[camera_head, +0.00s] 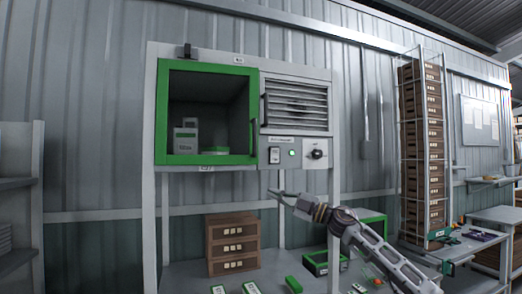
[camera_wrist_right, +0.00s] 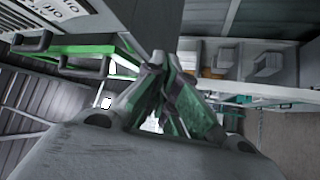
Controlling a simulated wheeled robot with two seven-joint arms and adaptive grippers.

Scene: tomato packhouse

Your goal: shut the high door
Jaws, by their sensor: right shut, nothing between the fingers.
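The high door (camera_head: 205,160) is a green frame on the upper left of a pale cabinet (camera_head: 150,110), with a dark handle (camera_head: 255,118) on its right side. White and green boxes (camera_head: 186,138) show inside the frame. The door looks flush or nearly flush with the front; I cannot tell if a small gap is left. My right gripper (camera_head: 278,196) is shut and empty, below the cabinet's control panel and apart from the door. Its closed fingers (camera_wrist_right: 160,85) also show in the right wrist view. My left gripper is not in view.
A vented panel (camera_head: 296,103) and a switch panel (camera_head: 295,153) sit right of the door. Brown crates (camera_head: 233,243) stand below the cabinet. A tall crate stack (camera_head: 421,150) stands at right, shelves (camera_head: 20,183) at left. A dark latch-like piece (camera_head: 187,50) sits above the door.

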